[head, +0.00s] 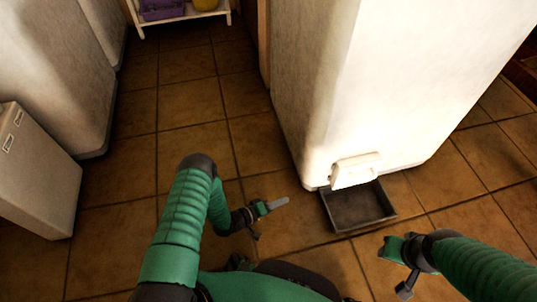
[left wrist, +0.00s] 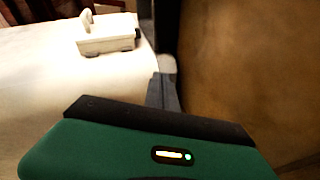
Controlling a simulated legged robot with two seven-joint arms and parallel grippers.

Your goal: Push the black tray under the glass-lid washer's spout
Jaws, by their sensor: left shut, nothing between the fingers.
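The black tray (head: 362,208) lies flat on the tiled floor at the foot of the large white washer (head: 345,80). Its far edge is at or below the white spout (head: 356,169), which overhangs that end. My left gripper (head: 284,202) is shut and empty, to the left of the tray and apart from it. In the left wrist view its grey fingers (left wrist: 162,92) point along the washer's side, and the spout (left wrist: 106,36) shows at upper left; I cannot make out the tray there. My right gripper (head: 402,280) is right of and nearer than the tray; its fingers are unclear.
Another white appliance (head: 55,70) and a low white box (head: 35,170) stand at the left. A white shelf (head: 185,16) with a purple container is at the back. The tiled floor (head: 190,110) between is clear.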

